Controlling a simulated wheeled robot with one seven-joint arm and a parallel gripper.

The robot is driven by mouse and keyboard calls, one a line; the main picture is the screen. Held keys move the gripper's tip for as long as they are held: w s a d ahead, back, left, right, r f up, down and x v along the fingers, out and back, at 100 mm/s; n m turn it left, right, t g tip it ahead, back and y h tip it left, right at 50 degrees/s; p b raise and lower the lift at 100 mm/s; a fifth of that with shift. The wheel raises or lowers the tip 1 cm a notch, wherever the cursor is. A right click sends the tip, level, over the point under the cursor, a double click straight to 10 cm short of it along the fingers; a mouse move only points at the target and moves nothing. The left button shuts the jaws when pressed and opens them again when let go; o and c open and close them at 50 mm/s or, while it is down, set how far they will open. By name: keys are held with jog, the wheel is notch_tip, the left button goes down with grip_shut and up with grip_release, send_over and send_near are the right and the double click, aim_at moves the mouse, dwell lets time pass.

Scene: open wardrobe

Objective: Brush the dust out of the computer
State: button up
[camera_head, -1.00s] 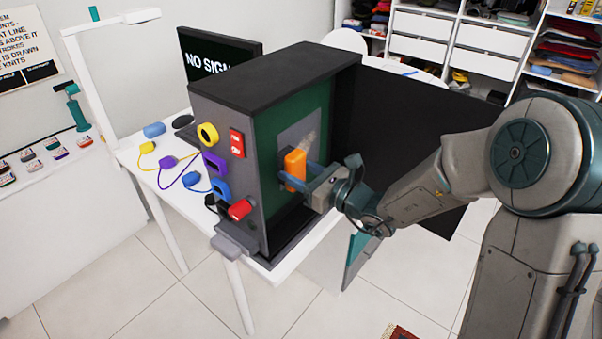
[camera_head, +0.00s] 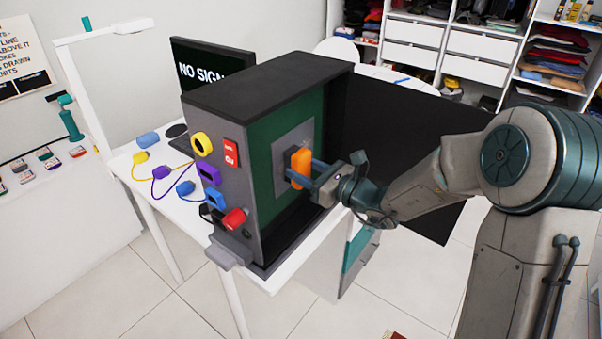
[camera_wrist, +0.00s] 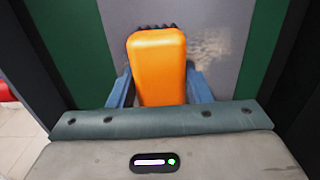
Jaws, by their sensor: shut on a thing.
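The computer (camera_head: 262,80) is a large dark case standing on a white table, its side open onto a green board. A grey square panel (camera_head: 281,140) sits on the board; it also fills the back of the wrist view (camera_wrist: 222,15). My gripper (camera_head: 303,172) reaches into the open side and is shut on an orange brush (camera_head: 300,160). In the wrist view the brush (camera_wrist: 157,65) stands between my blue fingers, its dark bristle tips at the grey panel. A pale speckled dust patch (camera_wrist: 208,48) shows on the panel right of the brush. Bristle contact is unclear.
Coloured plugs and cables (camera_head: 160,172) lie on the table (camera_head: 130,158) left of the case. A dark door panel (camera_head: 400,120) stands open behind my arm. A monitor (camera_head: 200,62) is behind the case. Shelves (camera_head: 470,50) stand at the back.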

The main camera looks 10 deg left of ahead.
jog(key=shift+w+d+p, duration=0.1)
jog(key=shift+w+d, duration=0.45)
jog(key=shift+w, duration=0.9)
jog(key=shift+w+d+p, duration=0.1)
jog(key=shift+w+d, duration=0.5)
jog(key=shift+w, duration=0.8)
jog(key=shift+w+d+p, duration=0.1)
jog(key=shift+w+d, duration=0.45)
jog(key=shift+w, duration=0.9)
jog(key=shift+s+a+b, duration=0.9)
jog(key=shift+s+b, duration=0.15)
jog(key=shift+s, duration=1.05)
jog(key=shift+s+a+b, duration=0.85)
jog(key=shift+s+b, duration=0.2)
jog(key=shift+s, duration=1.1)
jog(key=shift+s+a+b, duration=0.9)
jog(key=shift+s+b, duration=0.15)
jog(key=shift+s, duration=1.05)
jog(key=shift+r, duration=0.3)
jog(key=shift+w+d, duration=0.15)
jog(key=shift+w, duration=0.15)
jog(key=shift+w+d+p, duration=0.35)
jog(key=shift+w+d, duration=0.5)
jog(key=shift+w, duration=1.15)
jog(key=shift+w+d+p, duration=0.35)
jog(key=shift+w+d, duration=0.45)
jog(key=shift+w, duration=1.2)
jog(key=shift+w+d+p, duration=0.35)
jog(key=shift+w+d, duration=0.5)
jog(key=shift+w, duration=1.15)
